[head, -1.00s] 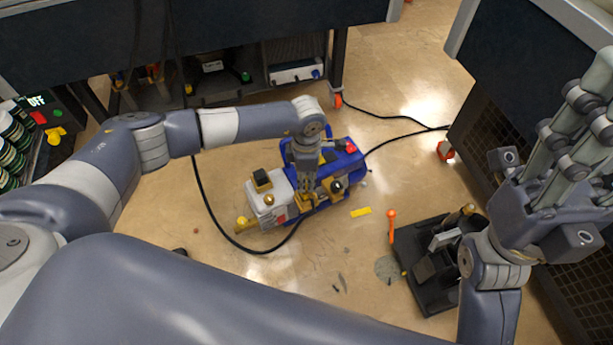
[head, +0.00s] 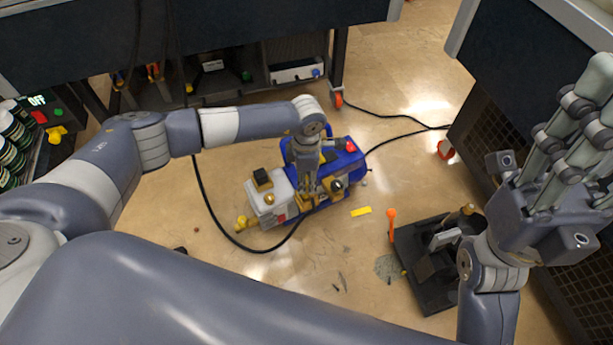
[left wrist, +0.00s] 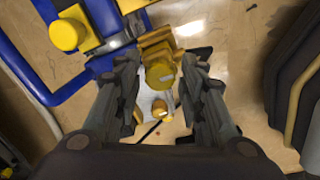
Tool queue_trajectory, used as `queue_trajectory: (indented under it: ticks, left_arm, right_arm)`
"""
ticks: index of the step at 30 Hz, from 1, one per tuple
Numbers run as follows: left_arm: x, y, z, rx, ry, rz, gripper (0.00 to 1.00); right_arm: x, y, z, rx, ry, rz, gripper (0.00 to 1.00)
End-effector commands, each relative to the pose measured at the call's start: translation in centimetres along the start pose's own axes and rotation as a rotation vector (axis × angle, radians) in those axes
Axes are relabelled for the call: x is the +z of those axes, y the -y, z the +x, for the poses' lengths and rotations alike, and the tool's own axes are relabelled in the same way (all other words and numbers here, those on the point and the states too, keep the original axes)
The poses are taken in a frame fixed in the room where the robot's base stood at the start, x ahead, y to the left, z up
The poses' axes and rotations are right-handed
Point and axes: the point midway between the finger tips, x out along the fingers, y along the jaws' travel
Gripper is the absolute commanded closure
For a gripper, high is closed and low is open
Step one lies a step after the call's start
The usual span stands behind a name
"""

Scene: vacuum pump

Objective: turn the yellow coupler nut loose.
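A blue and white vacuum pump (head: 335,171) with yellow fittings stands on the floor. In the left wrist view a round yellow fitting (left wrist: 160,74), which looks like the coupler nut, lies between the fingertips of my left gripper (left wrist: 161,70). The fingers stand apart on either side of it, with a narrow gap that shows. In the head view my left gripper (head: 310,190) points down at the pump, and its fingers hide most of the nut. My right gripper (head: 572,150) is raised at the right, fingers spread and empty, far from the pump.
A black stand (head: 432,275) and an orange-headed tool (head: 391,222) are right of the pump. A yellow strip (head: 361,211) lies on the floor. A black cable (head: 205,205) loops around the pump's left. Benches stand behind and at the right.

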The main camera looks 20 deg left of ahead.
Motion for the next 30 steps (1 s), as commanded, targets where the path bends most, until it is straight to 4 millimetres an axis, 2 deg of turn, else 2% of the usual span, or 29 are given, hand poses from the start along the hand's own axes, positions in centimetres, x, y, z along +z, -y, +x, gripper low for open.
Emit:
queue_trajectory:
  ticks: [9, 13, 17, 24, 30]
  left_arm:
    - [0.0, 0.0, -0.1, 0.000, 0.001, 0.000, 0.55]
    - [0.1, -0.1, -1.0, 0.001, 0.003, 0.000, 0.55]
    - [0.0, -0.1, -3.2, 0.003, 0.003, 0.002, 0.55]
    - [0.0, -0.1, -8.4, 0.002, 0.003, 0.000, 0.55]
    - [0.0, -0.1, -11.2, 0.001, 0.001, 0.001, 0.55]
  right_arm:
    - [-0.1, -0.1, 0.3, 0.002, -0.009, -0.002, 0.55]
    - [-0.1, -0.1, 0.2, 0.002, -0.007, -0.002, 0.55]
    - [-0.1, -0.1, 0.2, 0.002, -0.007, -0.001, 0.55]
    - [-0.1, 0.0, 0.1, 0.002, -0.006, -0.001, 0.55]
    - [-0.1, 0.0, 0.1, 0.002, -0.006, -0.001, 0.55]
